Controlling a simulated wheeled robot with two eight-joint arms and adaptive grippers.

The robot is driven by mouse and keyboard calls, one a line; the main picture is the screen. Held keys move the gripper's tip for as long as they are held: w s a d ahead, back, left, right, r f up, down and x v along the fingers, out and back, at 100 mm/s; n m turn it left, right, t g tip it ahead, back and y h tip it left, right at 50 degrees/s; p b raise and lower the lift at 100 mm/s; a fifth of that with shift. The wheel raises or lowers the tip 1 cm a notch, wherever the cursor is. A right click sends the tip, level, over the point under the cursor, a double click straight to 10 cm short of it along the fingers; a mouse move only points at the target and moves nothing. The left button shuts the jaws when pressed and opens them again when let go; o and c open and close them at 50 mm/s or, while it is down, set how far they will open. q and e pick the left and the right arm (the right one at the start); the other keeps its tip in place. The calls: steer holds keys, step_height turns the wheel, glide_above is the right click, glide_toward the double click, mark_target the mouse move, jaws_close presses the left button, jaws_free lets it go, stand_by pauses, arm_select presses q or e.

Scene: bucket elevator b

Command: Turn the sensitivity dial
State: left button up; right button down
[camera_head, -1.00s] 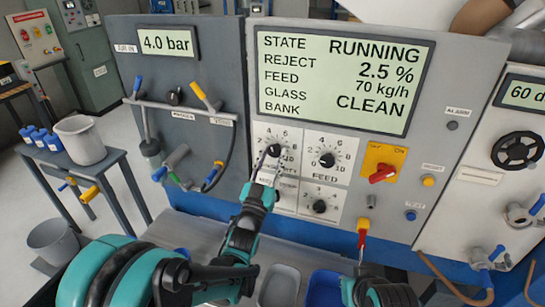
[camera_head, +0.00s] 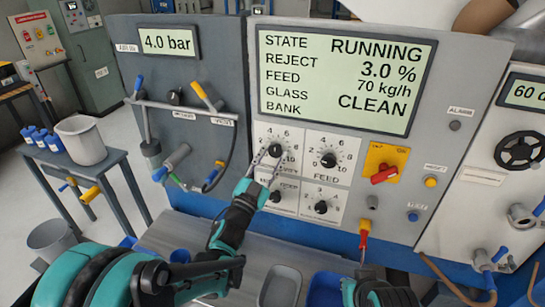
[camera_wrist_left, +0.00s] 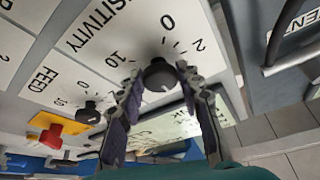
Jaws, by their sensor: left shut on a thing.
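The sensitivity dial (camera_head: 275,150) is a round black knob on a white scale plate, at the upper left of the dial group. My left gripper (camera_head: 269,160) reaches it from below and is shut on it, partly covering its label. In the left wrist view the knob (camera_wrist_left: 160,75) sits between the two fingertips (camera_wrist_left: 159,73), with SENSITIVITY and the numbers 10, 0 and 2 beside it. The display (camera_head: 335,75) reads REJECT 3.0 %, STATE RUNNING. Part of my right arm shows at the bottom; its fingers cannot be made out.
The FEED dial (camera_head: 328,160) is close on the right, with another dial (camera_head: 321,207) below it. A red switch on a yellow plate (camera_head: 384,174) is farther right. A grey tray (camera_head: 280,287) and a blue bin (camera_head: 325,290) stand below the panel.

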arm_select(q)
steer(key=o, duration=1.2)
steer(key=shift+c, duration=0.2)
steer(key=v, duration=1.2)
steer(key=shift+w+a, duration=0.1)
